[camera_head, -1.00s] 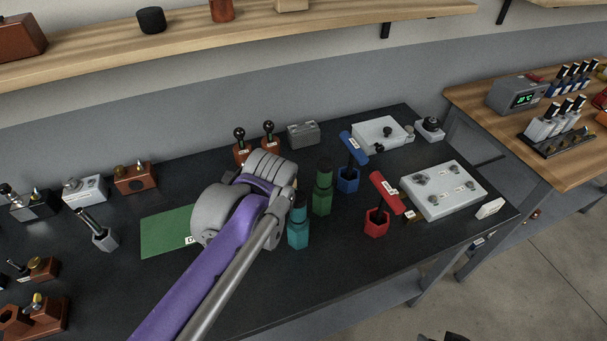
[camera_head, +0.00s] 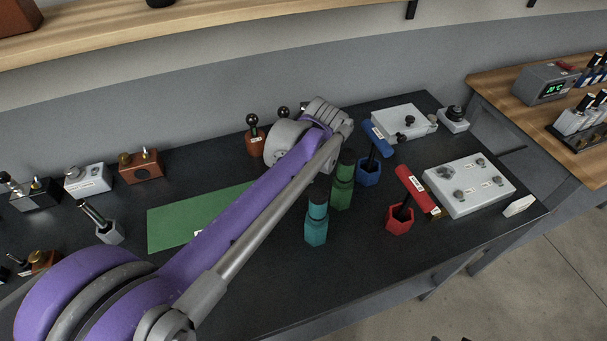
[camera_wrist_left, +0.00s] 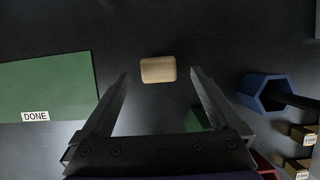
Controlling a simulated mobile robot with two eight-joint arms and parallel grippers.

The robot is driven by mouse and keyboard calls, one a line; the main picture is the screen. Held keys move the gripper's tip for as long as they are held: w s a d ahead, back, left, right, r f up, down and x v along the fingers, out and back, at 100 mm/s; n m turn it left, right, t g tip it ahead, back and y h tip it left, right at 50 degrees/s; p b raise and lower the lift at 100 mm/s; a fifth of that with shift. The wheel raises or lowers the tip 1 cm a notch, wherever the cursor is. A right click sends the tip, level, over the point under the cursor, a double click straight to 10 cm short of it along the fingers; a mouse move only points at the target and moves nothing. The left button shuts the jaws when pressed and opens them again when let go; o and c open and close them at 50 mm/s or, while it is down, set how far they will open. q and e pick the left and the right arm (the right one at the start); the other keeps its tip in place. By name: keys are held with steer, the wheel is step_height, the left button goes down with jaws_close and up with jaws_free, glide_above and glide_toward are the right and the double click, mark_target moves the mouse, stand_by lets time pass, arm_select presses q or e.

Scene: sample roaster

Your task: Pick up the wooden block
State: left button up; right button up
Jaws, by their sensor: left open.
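The wooden block (camera_wrist_left: 158,69) is a small, pale tan block with rounded corners, lying on the dark bench top in the left wrist view. My left gripper (camera_wrist_left: 160,73) is open and empty, with one finger on each side of the block's position in the picture. The block appears just ahead of the fingertips, with dark bench visible on both sides of it. The gap in depth is hard to tell. In the head view my left arm (camera_head: 255,195) reaches across the bench, and the block and the gripper's fingers are hidden. My right gripper is not in view.
A green mat (camera_wrist_left: 50,82) labelled DONE lies to the left. A blue hexagonal holder (camera_wrist_left: 258,92) stands right of the gripper. Teal (camera_head: 316,230), green (camera_head: 342,190) and red (camera_head: 400,220) pieces stand near the arm. A grey panel box (camera_head: 470,185) is farther right.

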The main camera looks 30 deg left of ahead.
arm_select(q)
steer(key=x, duration=0.5)
steer(key=shift+s+f, duration=0.1)
steer(key=shift+s, duration=0.05)
steer(key=c, duration=1.4)
step_height(320, 180, up, 10)
steer(key=shift+r+p, duration=0.1)
steer(key=shift+p, duration=0.25)
steer(key=shift+c, duration=0.2)
steer(key=o, duration=0.8)
steer(key=c, duration=0.6)
steer(key=shift+s, duration=0.1)
steer(key=shift+c, duration=0.2)
